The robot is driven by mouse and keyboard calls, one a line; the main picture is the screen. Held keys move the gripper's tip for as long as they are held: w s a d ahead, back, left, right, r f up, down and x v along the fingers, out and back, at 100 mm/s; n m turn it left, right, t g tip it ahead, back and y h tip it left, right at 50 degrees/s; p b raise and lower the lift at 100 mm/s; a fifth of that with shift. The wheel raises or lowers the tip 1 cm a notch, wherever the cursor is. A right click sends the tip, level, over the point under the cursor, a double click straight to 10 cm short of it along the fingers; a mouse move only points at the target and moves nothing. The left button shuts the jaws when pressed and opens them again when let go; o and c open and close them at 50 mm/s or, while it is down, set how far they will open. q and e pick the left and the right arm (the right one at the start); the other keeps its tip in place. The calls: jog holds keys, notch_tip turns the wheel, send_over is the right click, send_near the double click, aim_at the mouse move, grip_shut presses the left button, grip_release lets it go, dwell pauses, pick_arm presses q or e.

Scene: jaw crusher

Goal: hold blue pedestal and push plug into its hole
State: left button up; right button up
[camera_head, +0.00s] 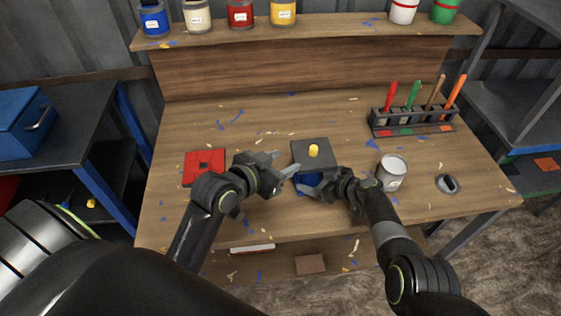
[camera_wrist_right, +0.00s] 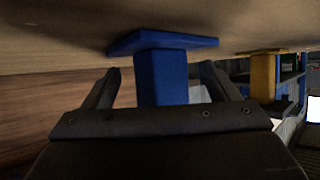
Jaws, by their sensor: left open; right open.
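The blue pedestal (camera_head: 308,181) stands near the middle of the workbench, partly hidden by my right gripper. In the right wrist view its blue column (camera_wrist_right: 161,78) and flat blue plate (camera_wrist_right: 162,42) show. My right gripper (camera_head: 326,186) is open, with a finger on either side of the column; contact cannot be told. A yellow plug (camera_head: 313,151) stands upright on a dark grey plate (camera_head: 311,163) just behind the pedestal. My left gripper (camera_head: 289,164) is open and empty, just left of the grey plate. I cannot make out the pedestal's hole.
A grey can (camera_head: 392,173) stands close to the right of my right gripper. A tool rack (camera_head: 413,122) stands at the back right. The bench's back left is mostly clear.

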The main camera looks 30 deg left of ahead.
jog(key=shift+d, duration=0.15)
jog(key=shift+v, duration=0.8)
jog(key=s+d, duration=0.1)
jog(key=d, duration=0.2)
jog(key=s+d, duration=0.1)
jog(key=d, duration=0.3)
jog(key=s+d, duration=0.1)
jog(key=d, duration=0.3)
jog(key=shift+s+f, duration=0.1)
jog(key=shift+s, duration=0.15)
